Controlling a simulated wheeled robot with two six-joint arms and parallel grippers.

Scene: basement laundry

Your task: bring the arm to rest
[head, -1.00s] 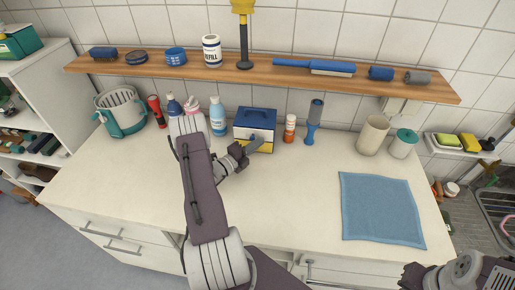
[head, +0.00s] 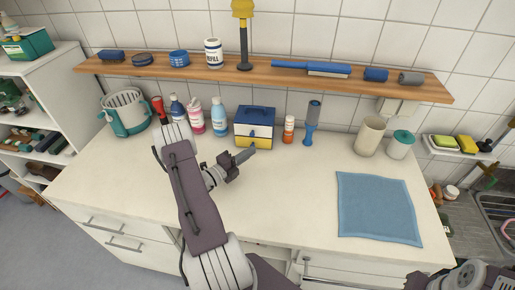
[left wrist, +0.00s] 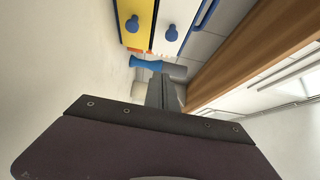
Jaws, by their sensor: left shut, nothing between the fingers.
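My left gripper (head: 246,154) is over the counter (head: 290,215), in front of the small blue, white and yellow drawer box (head: 254,130). Its fingers are together with nothing between them; they also show in the left wrist view (left wrist: 165,92). In that view the box's yellow and white fronts (left wrist: 168,20) with blue knobs appear at the top. My left arm crosses the counter from the bottom of the head view. My right arm shows only in part at the lower right corner, and its fingertips cannot be made out.
Bottles (head: 219,116), an orange-white tube (head: 289,128) and a blue-handled tool (head: 311,122) stand along the back. A bucket (head: 127,125) stands left. A wooden shelf (head: 240,73) runs above. A blue cloth (head: 378,208) lies right; the counter's middle front is mostly clear.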

